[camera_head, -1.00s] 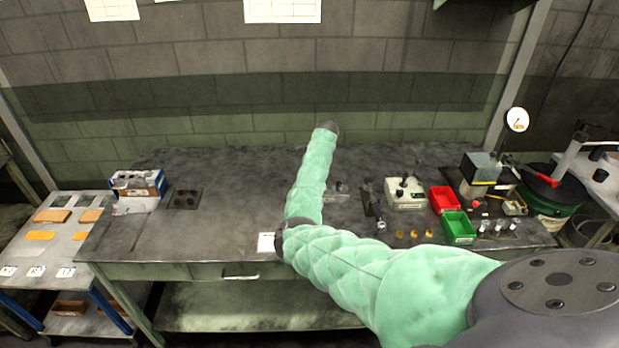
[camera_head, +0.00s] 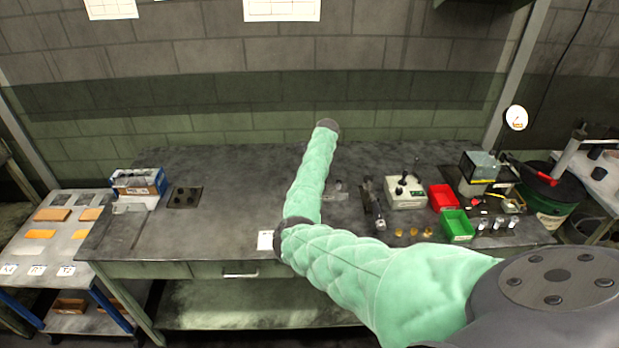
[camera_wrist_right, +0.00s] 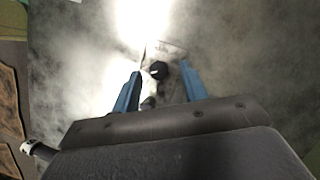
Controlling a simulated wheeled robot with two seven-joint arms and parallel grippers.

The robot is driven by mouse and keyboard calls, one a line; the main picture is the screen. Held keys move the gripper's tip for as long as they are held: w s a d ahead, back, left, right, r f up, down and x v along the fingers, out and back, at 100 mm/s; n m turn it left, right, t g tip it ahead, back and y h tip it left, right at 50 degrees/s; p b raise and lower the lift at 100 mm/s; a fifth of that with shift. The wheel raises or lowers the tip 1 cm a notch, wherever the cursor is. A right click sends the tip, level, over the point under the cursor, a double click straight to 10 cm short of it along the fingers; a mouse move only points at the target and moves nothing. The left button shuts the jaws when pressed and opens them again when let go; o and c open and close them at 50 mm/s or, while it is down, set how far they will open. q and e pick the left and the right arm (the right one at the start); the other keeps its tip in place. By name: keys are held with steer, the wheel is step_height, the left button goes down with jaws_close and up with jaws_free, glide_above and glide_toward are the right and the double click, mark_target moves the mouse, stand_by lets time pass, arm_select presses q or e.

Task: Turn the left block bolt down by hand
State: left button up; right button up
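In the right wrist view, my right gripper (camera_wrist_right: 161,72) shows two blue fingers spread apart with nothing held between them. A black round bolt head or knob (camera_wrist_right: 158,70) shows between the fingertips, apart from both. A second dark part (camera_wrist_right: 148,102) lies just below it, partly hidden. A pale metal plate (camera_wrist_right: 172,48) shows around the knob; strong glare blurs its left side. In the head view, a small metal block (camera_head: 338,190) sits on the bench just right of my green-sleeved right arm, which hides part of it. I cannot tell which bolt is the left one. My left gripper is not in view.
To the right stand a black fixture (camera_head: 371,195), a cream box (camera_head: 405,190), a red bin (camera_head: 443,197) and a green bin (camera_head: 458,226).

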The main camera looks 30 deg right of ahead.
steer(key=shift+d+r+b, duration=0.25)
steer(key=shift+r+b, duration=0.15)
steer(key=shift+b, duration=0.05)
steer(key=b+v, duration=0.1)
steer(key=v, duration=0.2)
steer(key=shift+d+r+b, duration=0.15)
steer(key=shift+r+b, duration=0.05)
steer(key=shift+b, duration=0.2)
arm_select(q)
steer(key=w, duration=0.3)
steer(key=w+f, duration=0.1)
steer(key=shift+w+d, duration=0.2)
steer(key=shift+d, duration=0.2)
arm_select(e)
steer(key=v, duration=0.3)
steer(key=shift+r, duration=0.2)
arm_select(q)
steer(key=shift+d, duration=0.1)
